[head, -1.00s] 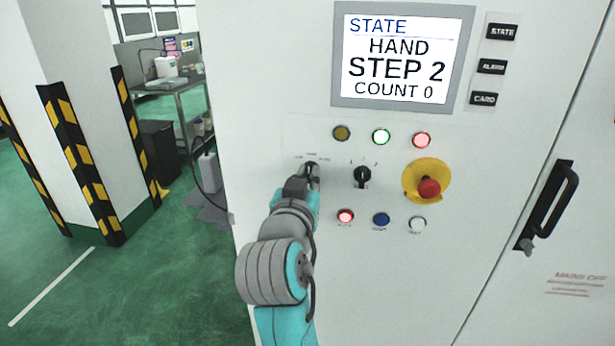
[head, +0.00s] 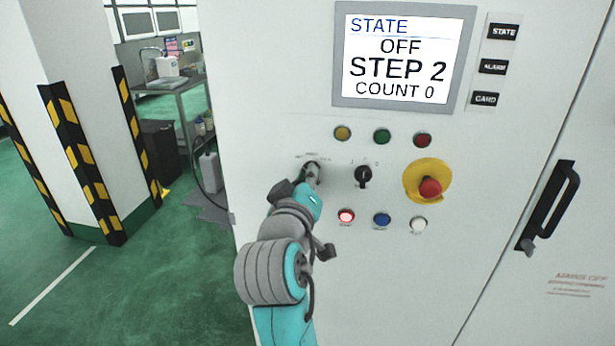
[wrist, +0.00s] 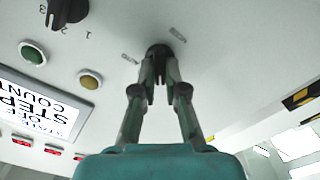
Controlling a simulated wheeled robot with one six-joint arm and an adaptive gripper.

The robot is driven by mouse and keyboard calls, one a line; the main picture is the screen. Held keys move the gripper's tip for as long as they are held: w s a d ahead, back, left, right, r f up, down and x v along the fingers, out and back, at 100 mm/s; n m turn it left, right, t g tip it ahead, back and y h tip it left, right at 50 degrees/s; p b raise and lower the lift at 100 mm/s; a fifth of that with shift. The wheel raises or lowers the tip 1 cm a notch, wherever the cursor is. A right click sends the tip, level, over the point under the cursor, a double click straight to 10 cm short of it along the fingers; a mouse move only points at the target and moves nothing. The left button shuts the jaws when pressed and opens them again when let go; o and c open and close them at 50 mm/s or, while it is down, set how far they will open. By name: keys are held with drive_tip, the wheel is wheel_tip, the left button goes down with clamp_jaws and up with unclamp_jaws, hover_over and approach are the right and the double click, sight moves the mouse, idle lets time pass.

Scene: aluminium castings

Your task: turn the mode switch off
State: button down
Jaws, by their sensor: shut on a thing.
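The mode switch (wrist: 158,52) is a black knob on the pale cabinet front. In the head view it is mostly hidden behind my gripper (head: 312,174). In the wrist view my gripper (wrist: 160,80) has its two fingers closed around the knob, one on each side. The display (head: 401,56) reads STATE OFF, STEP 2, COUNT 0. The small labels around the switch are too blurred to read fully.
A second black selector (head: 363,176) sits just right of the switch. The red emergency stop (head: 430,187) on its yellow plate is further right. Unlit lamps, amber (head: 343,133), green (head: 382,136) and red (head: 422,139), are above. A red button (head: 346,216) glows below.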

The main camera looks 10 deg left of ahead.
drive_tip(key=shift+n, duration=0.6)
drive_tip(key=c, duration=1.2)
unclamp_jaws()
drive_tip(key=shift+s, duration=0.1)
drive_tip(key=s, duration=1.2)
drive_tip(key=shift+a, duration=0.25)
